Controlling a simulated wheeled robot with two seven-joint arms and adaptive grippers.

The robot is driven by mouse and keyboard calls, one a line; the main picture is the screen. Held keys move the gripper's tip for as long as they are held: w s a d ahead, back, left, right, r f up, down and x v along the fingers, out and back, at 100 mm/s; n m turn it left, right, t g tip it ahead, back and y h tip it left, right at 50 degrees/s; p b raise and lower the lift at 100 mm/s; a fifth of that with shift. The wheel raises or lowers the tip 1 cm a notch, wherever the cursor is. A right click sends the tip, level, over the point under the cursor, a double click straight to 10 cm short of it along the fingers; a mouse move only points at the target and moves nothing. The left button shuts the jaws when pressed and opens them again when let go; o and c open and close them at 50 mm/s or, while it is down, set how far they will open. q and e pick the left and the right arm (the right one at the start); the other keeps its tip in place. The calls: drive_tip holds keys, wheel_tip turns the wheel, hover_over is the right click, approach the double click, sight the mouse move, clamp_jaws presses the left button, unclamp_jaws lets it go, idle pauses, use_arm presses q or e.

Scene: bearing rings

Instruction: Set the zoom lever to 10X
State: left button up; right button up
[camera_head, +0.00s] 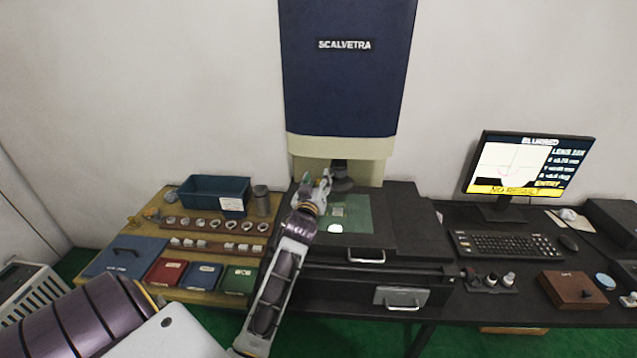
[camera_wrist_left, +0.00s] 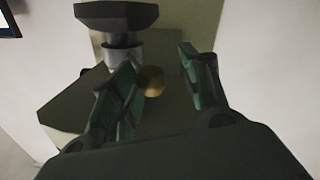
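The measuring machine (camera_head: 347,70) has a tall blue column marked SCALVETRA above a stage. Its dark lens head (camera_head: 342,178) hangs under the cream section, and shows in the left wrist view (camera_wrist_left: 118,18) with a grey ring below. A round brass-coloured knob (camera_wrist_left: 151,81), possibly the end of the zoom lever, shows between my left fingers. The lever's setting cannot be read. My left gripper (camera_head: 324,182) is beside the lens head; in the wrist view its fingers (camera_wrist_left: 158,62) are apart with nothing held. Whether the left finger touches the knob is unclear. My right gripper is not in view.
The stage glass (camera_head: 362,226) lies below the gripper. A wooden board (camera_head: 160,207) at left holds a blue bin (camera_head: 213,193), several rings and coloured trays. The monitor (camera_head: 528,165) shows a NO RESULT banner. A keyboard (camera_head: 505,245) and wooden box (camera_head: 572,290) are at right.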

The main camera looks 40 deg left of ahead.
use_arm(q)
drive_tip(key=shift+d+f, duration=0.1)
drive_tip(key=shift+d, duration=0.1)
drive_tip(key=shift+s, duration=0.15)
drive_tip(key=shift+s+d, duration=0.15)
drive_tip(key=v, duration=0.6)
drive_tip(key=shift+s, duration=0.4)
drive_tip(key=shift+d, duration=0.2)
idle(0.6)
